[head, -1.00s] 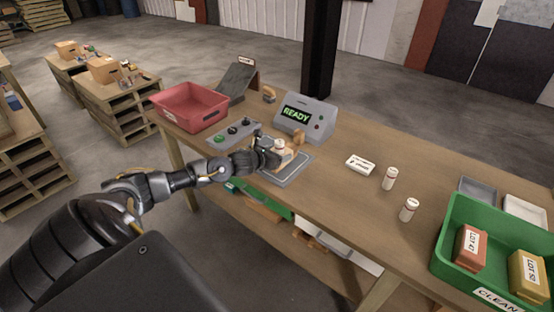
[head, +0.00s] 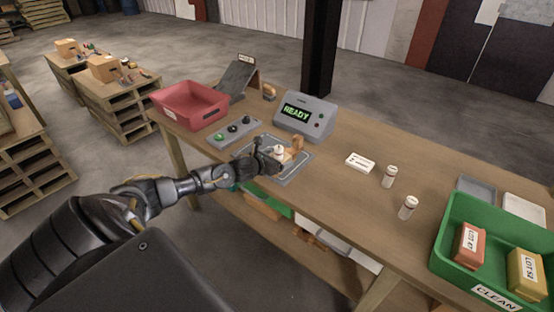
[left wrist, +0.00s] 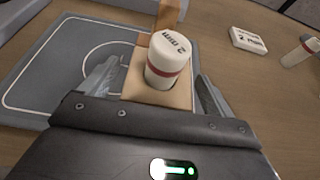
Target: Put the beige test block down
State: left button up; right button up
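The beige test block (left wrist: 157,96) sits between the two fingers of my left gripper (head: 276,158), which is shut on it. A white cylinder with a red band, marked 2 mm (left wrist: 168,60), stands upright on the block, and a brown upright piece (head: 297,146) rises at its far side. The block is over the grey plate (left wrist: 50,85) with white outline and circle, toward the plate's right side in the left wrist view. It is low at the plate; whether it touches is hidden. My right gripper is not in view.
A button panel (head: 234,132), a red bin (head: 190,104) and a READY display box (head: 305,118) stand around the plate. To the right are a white label block (head: 360,163), two white cylinders (head: 389,176) (head: 408,208) and a green CLEAN bin (head: 450,235).

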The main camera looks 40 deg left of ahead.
pick_arm(q)
jog(key=shift+r, duration=0.2)
jog(key=shift+s, duration=0.3)
jog(key=b+v, duration=0.2)
jog(key=v, duration=0.9)
jog(key=shift+s+r, duration=0.15)
jog(key=shift+r, duration=0.05)
jog(key=shift+d, duration=0.1)
